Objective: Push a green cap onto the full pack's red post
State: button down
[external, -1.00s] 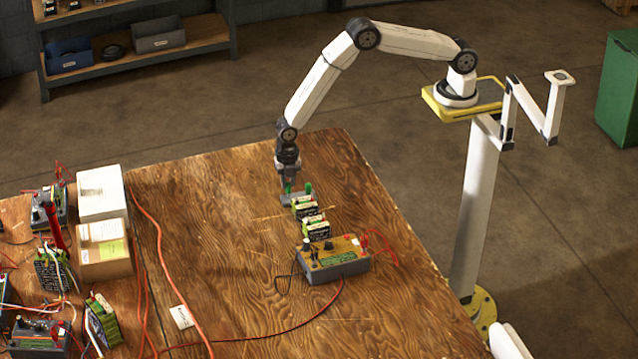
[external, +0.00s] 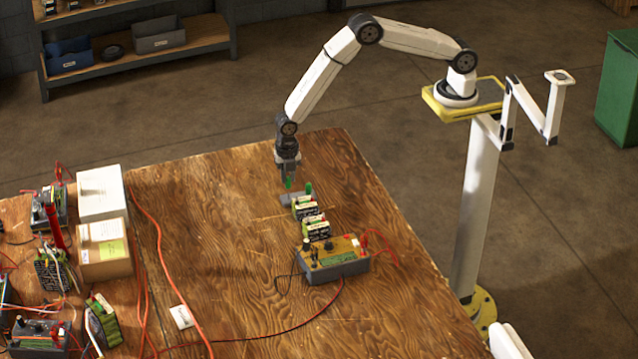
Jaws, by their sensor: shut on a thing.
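My gripper (external: 287,178) is above the far end of the wooden table, pointing down, its fingers shut on a green cap (external: 288,184). The held cap is just over a small grey holder (external: 292,200); I cannot tell whether it is fully clear of it. A second green cap (external: 309,188) stands upright at the holder's right end. Two green-and-black battery packs (external: 304,208) (external: 316,229) stand in a row in front of the holder. Their posts are too small to make out, and I cannot tell which pack is full.
A grey charger with a tan top (external: 335,258) and red and black leads stands nearest in the row. Cardboard boxes (external: 104,250), more packs and loose orange cables crowd the table's left side. The wood between the cables and the row is mostly clear.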

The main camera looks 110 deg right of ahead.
notch_tip(320, 180, up, 7)
jog(key=shift+r, duration=0.2)
jog(key=shift+s+a+r, duration=0.1)
jog(key=shift+r, duration=0.25)
jog(key=s+a+m, duration=0.4)
jog(key=a+m, duration=0.3)
jog(key=m, duration=1)
jog(key=shift+s+m, duration=0.3)
jog(key=shift+m, duration=0.1)
dwell(0.4)
jog(key=shift+f, duration=0.1)
jog(key=shift+f, duration=0.25)
dwell(0.4)
jog(key=shift+f, duration=3.25)
jog(key=shift+f, duration=0.25)
dwell(0.4)
